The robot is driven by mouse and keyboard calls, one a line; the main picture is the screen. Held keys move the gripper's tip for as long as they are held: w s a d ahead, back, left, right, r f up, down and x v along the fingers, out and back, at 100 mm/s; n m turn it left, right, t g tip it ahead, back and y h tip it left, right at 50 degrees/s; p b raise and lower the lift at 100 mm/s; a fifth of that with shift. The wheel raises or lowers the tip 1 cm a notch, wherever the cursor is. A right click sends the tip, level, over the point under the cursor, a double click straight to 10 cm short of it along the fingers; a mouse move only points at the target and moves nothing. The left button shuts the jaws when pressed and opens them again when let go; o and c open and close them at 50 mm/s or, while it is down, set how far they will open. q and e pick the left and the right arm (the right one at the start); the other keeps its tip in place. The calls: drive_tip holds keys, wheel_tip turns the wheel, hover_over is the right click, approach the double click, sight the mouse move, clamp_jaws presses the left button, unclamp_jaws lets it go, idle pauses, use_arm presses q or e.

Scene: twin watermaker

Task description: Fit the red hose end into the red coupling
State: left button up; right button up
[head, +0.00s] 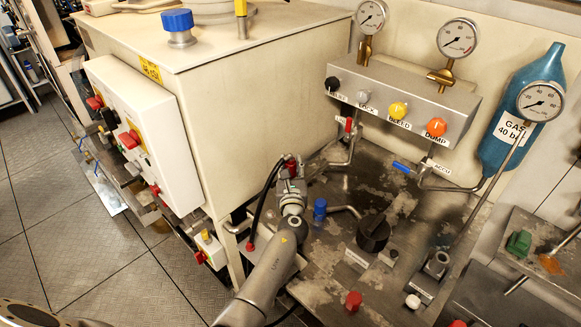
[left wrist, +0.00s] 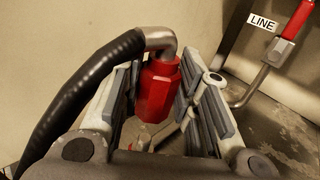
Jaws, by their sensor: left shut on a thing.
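The red hose end (left wrist: 158,88) is a red hex fitting below a bent metal elbow, and a black hose (left wrist: 85,95) runs from it to the lower left. My left gripper (left wrist: 155,105) is shut on the red hose end, with a finger pad on each side. In the head view, my left gripper (head: 291,172) is near the tank's front corner, beside the blue fitting, with a bit of the red hose end (head: 291,162) showing. I cannot make out the red coupling for certain; the area below the hose end is mostly hidden. My right gripper is not in view.
A blue fitting (head: 320,210) and a black knob (head: 373,233) stand on the worn metal deck to the right. The valve panel (head: 400,92) with gauges is behind. The red LINE valve handle (left wrist: 298,20) is nearby. The tank (head: 215,90) is at left.

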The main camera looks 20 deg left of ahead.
use_arm(q)
drive_tip(key=c, duration=0.3)
drive_tip(key=shift+f, duration=0.15)
drive_tip(key=shift+f+b, duration=1.5)
drive_tip(key=shift+b, duration=0.05)
idle(0.3)
drive_tip(key=shift+s+f+b, duration=0.1)
drive_tip(key=shift+f+b, duration=1.25)
drive_tip(key=shift+f, duration=0.2)
